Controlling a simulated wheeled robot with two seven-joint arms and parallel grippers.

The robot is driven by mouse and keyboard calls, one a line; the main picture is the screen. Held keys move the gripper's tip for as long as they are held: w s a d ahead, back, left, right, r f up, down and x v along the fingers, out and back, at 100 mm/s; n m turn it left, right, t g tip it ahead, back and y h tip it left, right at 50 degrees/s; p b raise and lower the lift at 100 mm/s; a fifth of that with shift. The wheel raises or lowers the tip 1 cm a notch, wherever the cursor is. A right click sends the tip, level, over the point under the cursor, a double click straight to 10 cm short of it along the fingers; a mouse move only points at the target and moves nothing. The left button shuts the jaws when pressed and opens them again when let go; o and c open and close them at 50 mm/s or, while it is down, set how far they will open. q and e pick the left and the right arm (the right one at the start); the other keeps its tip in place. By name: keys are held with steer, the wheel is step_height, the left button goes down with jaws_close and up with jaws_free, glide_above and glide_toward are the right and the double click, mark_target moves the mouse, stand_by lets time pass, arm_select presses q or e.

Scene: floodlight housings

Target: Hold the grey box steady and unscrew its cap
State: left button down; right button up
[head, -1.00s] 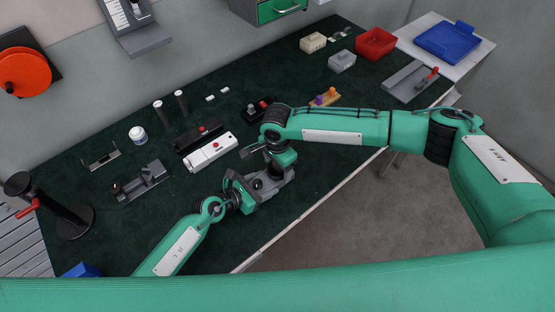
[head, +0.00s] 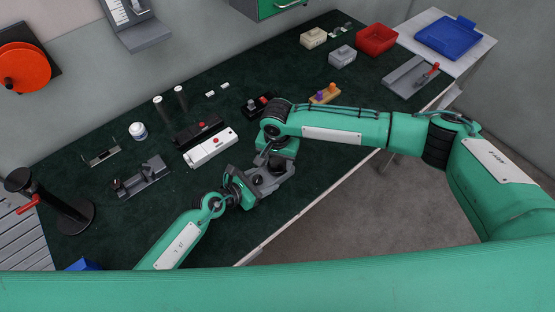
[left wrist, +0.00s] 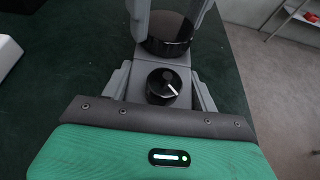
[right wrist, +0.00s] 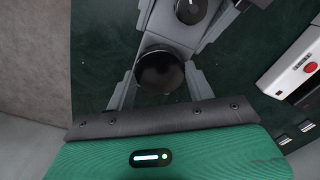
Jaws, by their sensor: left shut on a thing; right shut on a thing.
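The grey box (head: 270,186) lies on the dark green mat near the table's front edge. My left gripper (head: 250,184) is shut on the box, with its jaws on either side of a small black knob with a white mark (left wrist: 163,84). The wide, round black cap (right wrist: 159,70) is on the box's other end; it also shows in the left wrist view (left wrist: 168,42). My right gripper (right wrist: 160,88) reaches down from above and is shut on the cap, one jaw on each side. In the head view the right gripper partly hides the cap.
A white box with a red button (head: 210,148) lies just left of the grey box. Behind it are a black device (head: 198,130), two dark posts and a white jar (head: 138,131). A grey fixture (head: 143,176) stands farther left. The mat in front of these is clear.

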arm_select(q)
steer(key=shift+a, duration=0.1)
arm_select(e)
steer(key=n, duration=1.3)
steer(key=shift+n, duration=0.3)
steer(key=n, duration=0.4)
steer(key=shift+n, duration=0.3)
steer(key=n, duration=1.8)
steer(key=shift+r+n, duration=0.1)
steer(key=shift+n, duration=0.2)
steer(key=n, duration=0.4)
steer(key=shift+n, duration=0.4)
steer(key=n, duration=0.6)
steer(key=shift+r, duration=0.15)
steer(key=shift+r, duration=0.95)
